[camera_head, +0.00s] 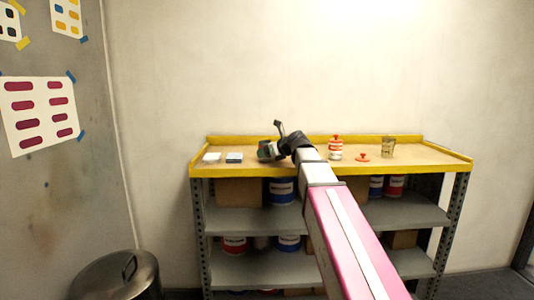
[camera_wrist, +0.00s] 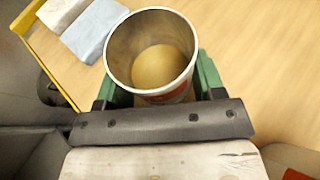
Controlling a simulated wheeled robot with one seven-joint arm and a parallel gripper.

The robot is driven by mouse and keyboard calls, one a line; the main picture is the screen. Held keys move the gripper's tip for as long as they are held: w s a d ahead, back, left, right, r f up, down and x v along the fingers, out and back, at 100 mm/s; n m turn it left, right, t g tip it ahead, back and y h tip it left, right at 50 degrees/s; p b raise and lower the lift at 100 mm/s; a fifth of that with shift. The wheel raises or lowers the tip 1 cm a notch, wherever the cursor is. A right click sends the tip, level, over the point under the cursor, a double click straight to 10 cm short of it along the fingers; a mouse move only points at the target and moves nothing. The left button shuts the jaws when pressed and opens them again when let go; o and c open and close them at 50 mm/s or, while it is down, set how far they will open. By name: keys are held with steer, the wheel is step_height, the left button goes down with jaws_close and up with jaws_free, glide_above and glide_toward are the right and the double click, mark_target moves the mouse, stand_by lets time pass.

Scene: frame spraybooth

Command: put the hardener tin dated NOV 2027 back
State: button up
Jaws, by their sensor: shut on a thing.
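My gripper (camera_wrist: 156,82) is shut on an open, round tin (camera_wrist: 122,30) in the wrist view. The tin has a pale rim, a bare tan-looking inside bottom and a bit of red on its outer side. No date can be read on it. In the head view my gripper (camera_head: 268,151) is over the left part of the yellow-edged bench top (camera_head: 233,167), and the held tin cannot be made out there. A white and red tin with a red top (camera_head: 336,150) stands on the bench right of my gripper; its date is too small to read.
A white block (camera_head: 212,157) and a pale blue block (camera_head: 234,157) lie at the bench's left end. A small red item (camera_head: 361,157) and a clear cup (camera_head: 388,146) are to the right. Larger cans (camera_head: 284,190) and boxes fill the shelves below. A lidded bin (camera_head: 115,277) stands front left.

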steer(key=shift+f, duration=0.1)
steer(key=o, duration=1)
steer(key=shift+s+f, duration=0.1)
steer(key=v, duration=1)
steer(key=shift+s, duration=0.35)
